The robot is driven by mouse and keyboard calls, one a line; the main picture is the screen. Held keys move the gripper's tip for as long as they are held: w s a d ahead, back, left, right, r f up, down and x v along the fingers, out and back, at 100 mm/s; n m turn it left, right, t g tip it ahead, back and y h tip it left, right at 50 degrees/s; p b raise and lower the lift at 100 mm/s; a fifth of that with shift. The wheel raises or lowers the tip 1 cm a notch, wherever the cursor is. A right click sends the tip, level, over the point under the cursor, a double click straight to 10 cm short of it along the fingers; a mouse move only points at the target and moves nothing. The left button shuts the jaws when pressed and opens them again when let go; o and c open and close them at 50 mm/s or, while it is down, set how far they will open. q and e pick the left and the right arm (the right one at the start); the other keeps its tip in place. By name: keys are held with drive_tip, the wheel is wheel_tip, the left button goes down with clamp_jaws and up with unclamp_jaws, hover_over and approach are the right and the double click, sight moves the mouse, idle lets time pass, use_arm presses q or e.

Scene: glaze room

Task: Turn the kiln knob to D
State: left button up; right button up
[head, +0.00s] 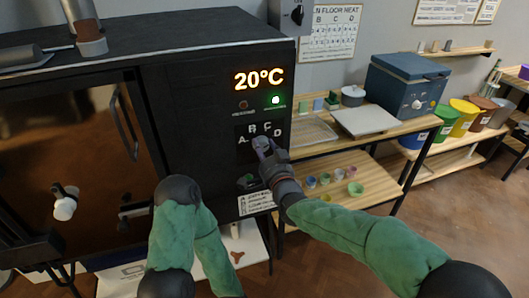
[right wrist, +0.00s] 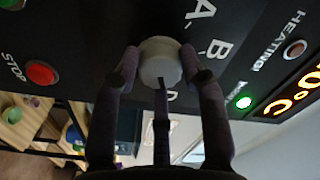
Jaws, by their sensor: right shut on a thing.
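The kiln (head: 190,120) is a large dark cabinet with a control panel on its right side. Its knob (head: 261,143) is pale grey and round, with letters A, B, C and D around it in the head view. My right gripper (head: 266,150) is shut on the knob. The right wrist view shows the knob (right wrist: 160,62) between dark fingers of my right gripper (right wrist: 160,75), with A, B and D visible and C hidden. I cannot tell which letter the knob points at. My left arm shows at the bottom of the head view, but its gripper does not.
The orange display (head: 259,79) reads 20°C, with a lit green lamp (head: 276,99) below it. A red STOP button (right wrist: 40,73) sits beside the knob. Wooden shelves (head: 345,165) with small bowls and a blue box (head: 408,85) stand to the right.

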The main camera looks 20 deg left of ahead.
drive_tip(key=shift+a, duration=0.1)
drive_tip(key=o, duration=1.1)
drive_tip(key=shift+a+f, duration=0.1)
drive_tip(key=shift+o, duration=0.2)
drive_tip(key=shift+w, duration=0.1)
drive_tip(key=shift+s+d, duration=0.35)
drive_tip(key=shift+s, duration=0.1)
drive_tip(key=v, duration=1.1)
drive_tip(key=shift+w+f, duration=0.1)
